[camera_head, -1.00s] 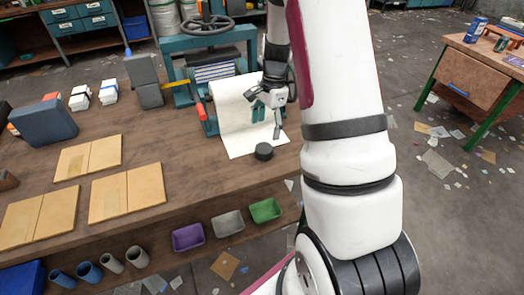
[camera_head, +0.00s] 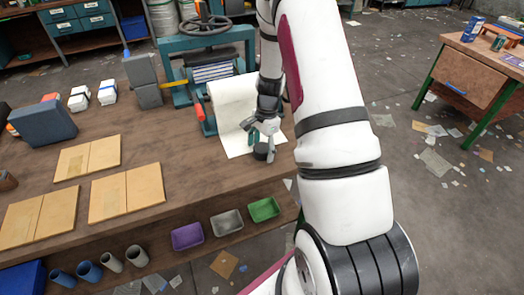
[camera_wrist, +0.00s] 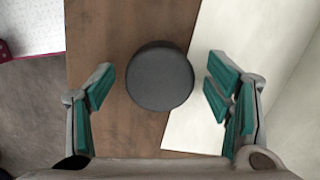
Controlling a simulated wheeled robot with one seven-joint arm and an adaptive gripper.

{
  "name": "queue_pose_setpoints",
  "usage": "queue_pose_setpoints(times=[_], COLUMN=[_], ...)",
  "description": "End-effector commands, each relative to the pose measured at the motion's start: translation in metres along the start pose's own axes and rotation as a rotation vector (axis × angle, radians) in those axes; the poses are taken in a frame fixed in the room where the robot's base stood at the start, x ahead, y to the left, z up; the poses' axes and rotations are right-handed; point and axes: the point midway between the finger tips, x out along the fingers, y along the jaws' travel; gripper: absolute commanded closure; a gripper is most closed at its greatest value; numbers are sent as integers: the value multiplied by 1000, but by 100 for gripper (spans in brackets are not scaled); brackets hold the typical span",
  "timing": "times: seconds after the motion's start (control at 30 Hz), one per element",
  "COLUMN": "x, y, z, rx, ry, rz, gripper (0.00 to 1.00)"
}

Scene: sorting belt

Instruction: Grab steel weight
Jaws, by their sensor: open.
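The steel weight (camera_wrist: 160,77) is a dark grey, round, flat-topped cylinder. It stands upright on the wooden table (camera_wrist: 100,30), beside the edge of a cream paper sheet (camera_wrist: 195,120). In the head view the weight (camera_head: 261,153) is partly hidden by my gripper (camera_head: 262,143). In the wrist view my open gripper (camera_wrist: 165,92) has its green-padded fingers on either side of the weight, with a gap on both sides. The fingers appear above or around its top; their exact height is unclear.
A teal press with a roller (camera_head: 218,72) stands behind the paper. Wooden boards (camera_head: 126,193) lie to the left. Purple, grey and green trays (camera_head: 187,237) sit on the lower shelf. The table's right edge is close to the weight.

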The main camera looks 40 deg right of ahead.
Motion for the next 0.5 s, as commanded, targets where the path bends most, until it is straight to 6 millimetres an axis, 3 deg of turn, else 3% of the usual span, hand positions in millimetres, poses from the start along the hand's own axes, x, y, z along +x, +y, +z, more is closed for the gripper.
queue_pose_setpoints(times=[0.07, 0.37, 0.5], x=[0, 0, -1], y=[0, 0, -1], z=[0, 0, 0], rx=[0, 0, 0], ry=[0, 0, 0], rz=[0, 0, -1], gripper=[30, 98, 100])
